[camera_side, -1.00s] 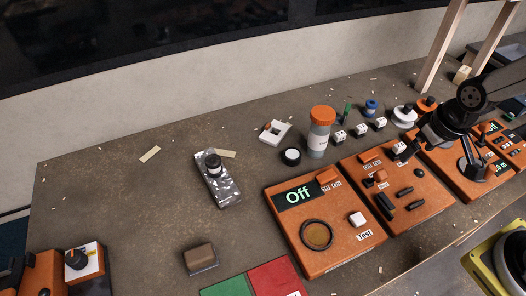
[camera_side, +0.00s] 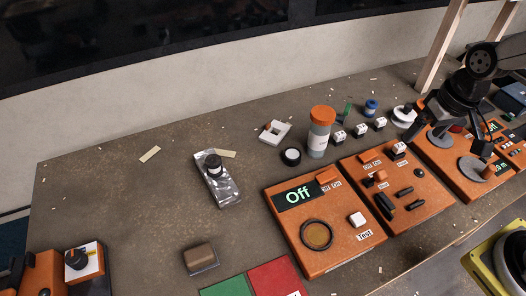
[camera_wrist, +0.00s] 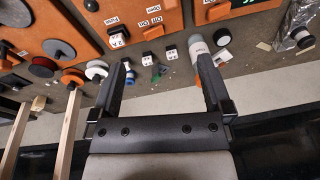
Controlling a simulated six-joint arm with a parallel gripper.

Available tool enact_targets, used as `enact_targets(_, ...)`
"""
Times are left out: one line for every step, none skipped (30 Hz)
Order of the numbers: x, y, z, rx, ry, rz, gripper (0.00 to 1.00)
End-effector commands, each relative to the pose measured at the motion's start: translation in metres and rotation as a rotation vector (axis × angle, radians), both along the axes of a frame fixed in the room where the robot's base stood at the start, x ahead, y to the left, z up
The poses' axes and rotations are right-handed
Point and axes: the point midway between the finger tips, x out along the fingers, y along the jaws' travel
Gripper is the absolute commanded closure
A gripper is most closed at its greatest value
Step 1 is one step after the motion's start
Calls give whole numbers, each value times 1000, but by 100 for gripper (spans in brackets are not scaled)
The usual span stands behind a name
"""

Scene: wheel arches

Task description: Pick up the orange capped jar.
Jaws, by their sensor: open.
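The orange capped jar (camera_side: 319,138) stands upright at the middle of the bench in the side view, behind the panel showing "Off". It has an orange lid and a pale grey body. In the wrist view the jar (camera_wrist: 197,47) is at the upper right, partly hidden behind my right-hand finger. My gripper (camera_side: 456,131) is open and empty, well to the right of the jar, above the orange panels. In the wrist view my gripper (camera_wrist: 162,66) shows its two fingers spread wide with nothing held between them.
Orange panels (camera_side: 345,245) fill the front.

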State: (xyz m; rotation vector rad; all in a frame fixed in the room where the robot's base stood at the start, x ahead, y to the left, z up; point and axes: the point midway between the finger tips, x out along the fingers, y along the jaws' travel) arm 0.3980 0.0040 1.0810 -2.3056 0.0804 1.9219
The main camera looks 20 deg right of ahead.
Motion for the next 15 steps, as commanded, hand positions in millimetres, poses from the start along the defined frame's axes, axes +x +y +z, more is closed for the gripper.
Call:
enact_targets(2, 1, -1, 17, 13, -29, 0)
enact_targets(3, 1, -1, 28, 20, -48, 0)
enact_targets(5, 2, -2, 46, 32, -78, 0)
enact_targets(6, 2, -2, 59, 41, -99, 0)
enact_targets(7, 3, -3, 72, 50, -121, 0)
enact_targets(10, 4, -3, 92, 63, -154, 0)
enact_targets(11, 5, -4, 109, 74, -180, 0)
enact_targets(13, 6, -5, 124, 85, -204, 0)
enact_targets(16, 8, -5, 149, 101, -244, 0)
enact_targets(18, 9, -6, 168, 114, -275, 0)
enact_targets(20, 10, -6, 190, 129, -310, 0)
enact_targets(24, 12, -7, 223, 151, -359, 0)
enact_targets(28, 14, -8, 251, 169, -402, 0)
enact_targets(32, 16, -8, 281, 190, -445, 0)
enact_targets(38, 18, -9, 324, 219, -509, 0)
